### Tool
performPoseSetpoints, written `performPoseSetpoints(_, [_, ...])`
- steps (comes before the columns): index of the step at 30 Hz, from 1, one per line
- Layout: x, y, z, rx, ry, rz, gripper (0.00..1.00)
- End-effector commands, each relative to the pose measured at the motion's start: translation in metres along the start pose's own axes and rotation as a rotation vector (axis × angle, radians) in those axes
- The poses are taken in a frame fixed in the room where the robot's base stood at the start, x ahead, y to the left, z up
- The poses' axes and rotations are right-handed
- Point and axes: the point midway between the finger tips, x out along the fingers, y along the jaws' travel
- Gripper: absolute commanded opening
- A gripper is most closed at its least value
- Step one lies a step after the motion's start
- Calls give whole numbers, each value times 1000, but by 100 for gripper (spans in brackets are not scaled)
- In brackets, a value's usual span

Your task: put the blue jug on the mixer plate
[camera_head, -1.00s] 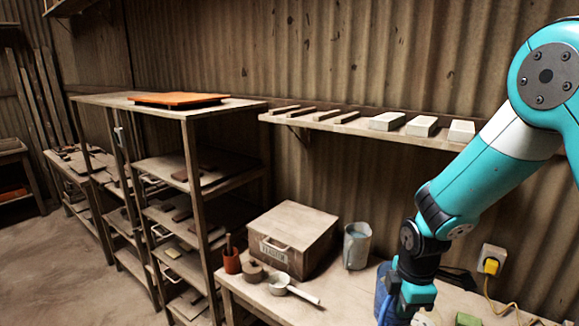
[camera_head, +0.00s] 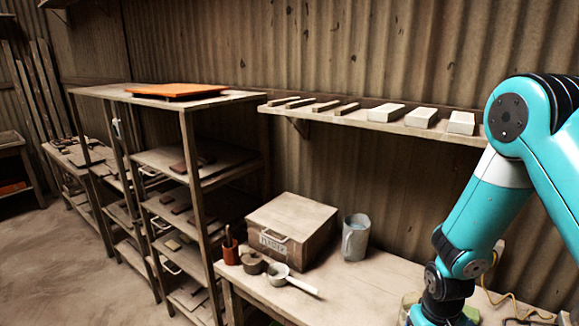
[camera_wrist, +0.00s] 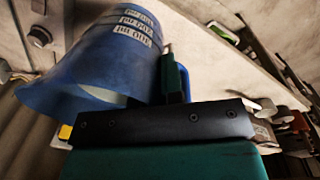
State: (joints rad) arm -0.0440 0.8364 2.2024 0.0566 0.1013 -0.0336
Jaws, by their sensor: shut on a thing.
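The blue jug (camera_wrist: 105,65) fills the upper left of the wrist view, tilted in the picture, with pale printed labels on its side. My gripper (camera_wrist: 174,70) is shut on it at its right side, where a bit of blue handle shows beside the dark green finger. The other finger is mostly hidden. In the head view my arm reaches down to the bottom right edge; the gripper and jug are cut off there. I cannot pick out the mixer plate for certain in either view.
A wall shelf (camera_head: 430,130) with pale blocks hangs above. An orange slab (camera_head: 175,90) tops the rack at left.

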Motion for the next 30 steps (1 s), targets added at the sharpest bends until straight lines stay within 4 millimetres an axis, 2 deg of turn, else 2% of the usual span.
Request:
performPoseSetpoints(3, [11, 3, 3, 82, -4, 0, 0])
performPoseSetpoints(16, [52, 0, 2, 73, -3, 0, 0])
performPoseSetpoints(30, [56, 0, 2, 72, -4, 1, 0])
